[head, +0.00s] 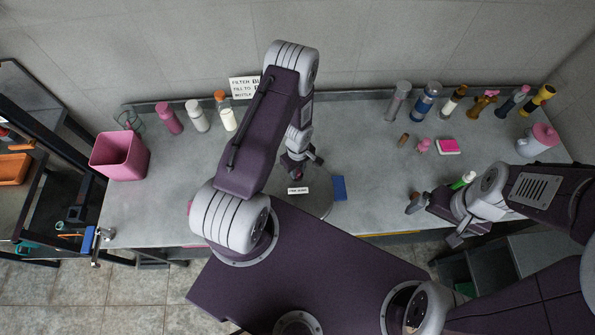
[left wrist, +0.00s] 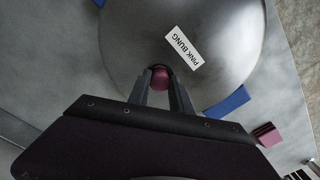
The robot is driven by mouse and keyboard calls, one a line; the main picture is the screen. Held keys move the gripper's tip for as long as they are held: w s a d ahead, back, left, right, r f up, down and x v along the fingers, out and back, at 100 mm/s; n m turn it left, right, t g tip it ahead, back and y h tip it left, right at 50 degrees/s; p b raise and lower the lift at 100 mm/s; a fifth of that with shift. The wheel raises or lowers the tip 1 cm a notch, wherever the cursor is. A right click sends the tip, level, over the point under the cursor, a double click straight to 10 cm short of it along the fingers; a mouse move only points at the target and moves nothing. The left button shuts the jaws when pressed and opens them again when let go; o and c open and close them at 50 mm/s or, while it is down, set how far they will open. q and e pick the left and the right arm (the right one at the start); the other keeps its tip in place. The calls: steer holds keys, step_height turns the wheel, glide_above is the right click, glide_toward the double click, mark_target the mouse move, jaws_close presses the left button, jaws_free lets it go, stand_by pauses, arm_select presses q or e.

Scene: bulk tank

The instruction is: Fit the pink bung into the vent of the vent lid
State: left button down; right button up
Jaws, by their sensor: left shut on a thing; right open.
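My left gripper (head: 296,171) is shut on the pink bung (left wrist: 160,76); the bung's dark pink top shows between the two fingers in the left wrist view. The bung is over the grey round vent lid (left wrist: 225,62), near the lid's edge and beside a white label (left wrist: 183,48) reading PINK BUNG. My right gripper (head: 433,220) is open and empty near the bench's front edge at the right.
A blue block (head: 339,188) sits at the lid's right edge.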

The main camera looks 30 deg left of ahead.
arm_select(q)
steer(key=shift+a, duration=0.1)
steer(key=shift+f, duration=0.15)
steer(key=c, duration=1.2)
jaws_free()
steer(key=shift+o, duration=0.2)
